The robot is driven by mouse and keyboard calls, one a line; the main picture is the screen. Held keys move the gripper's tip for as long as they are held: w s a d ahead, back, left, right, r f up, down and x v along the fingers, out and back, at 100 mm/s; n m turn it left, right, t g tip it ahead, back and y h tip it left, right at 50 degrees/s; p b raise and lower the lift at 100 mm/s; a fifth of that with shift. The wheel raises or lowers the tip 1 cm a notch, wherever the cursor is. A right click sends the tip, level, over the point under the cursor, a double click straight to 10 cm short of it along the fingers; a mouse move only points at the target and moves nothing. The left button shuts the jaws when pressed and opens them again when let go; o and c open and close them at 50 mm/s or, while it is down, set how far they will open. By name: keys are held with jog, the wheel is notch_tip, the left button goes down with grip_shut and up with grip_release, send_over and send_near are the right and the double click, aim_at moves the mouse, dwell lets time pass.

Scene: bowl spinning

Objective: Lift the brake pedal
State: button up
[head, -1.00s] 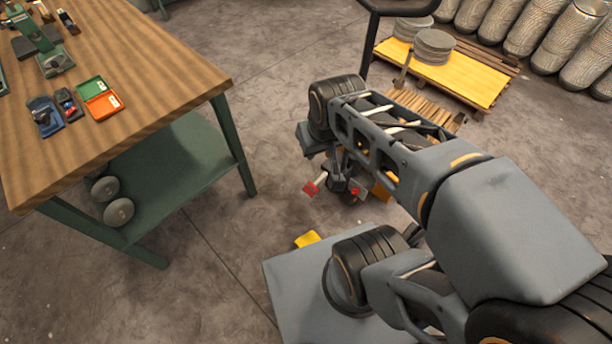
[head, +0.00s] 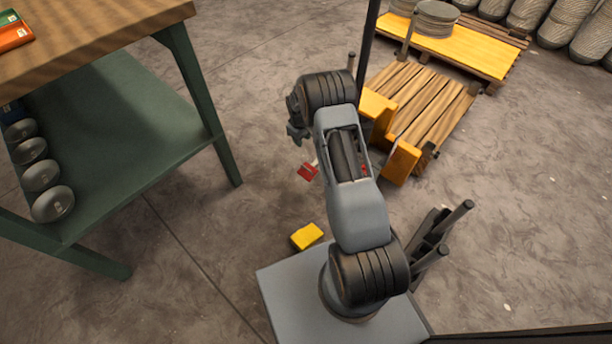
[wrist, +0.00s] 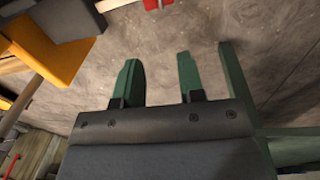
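A small red pedal (head: 308,172) shows low above the floor in the head view, just left of my arm; its mount is mostly hidden behind the arm. A red piece (wrist: 157,4), likely the same pedal, is cut off at the top edge of the wrist view. My gripper (wrist: 158,80) has two green fingers set well apart with only bare floor between them. It is open and empty, and apart from the red piece. In the head view only part of the gripper (head: 297,120) shows, above and left of the red pedal.
Yellow metal parts (head: 402,160) and a wooden slatted platform (head: 425,105) stand right of my arm. A workbench (head: 170,60) with a green lower shelf (head: 120,130) stands at left. A yellow block (head: 307,236) is near my base. Floor between bench and arm is clear.

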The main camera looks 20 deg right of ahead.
jog(key=b, duration=0.7)
send_near(306, 166)
jog(key=s+f, duration=0.2)
jog(key=f, duration=0.3)
jog(key=shift+s+a, duration=0.4)
grip_shut()
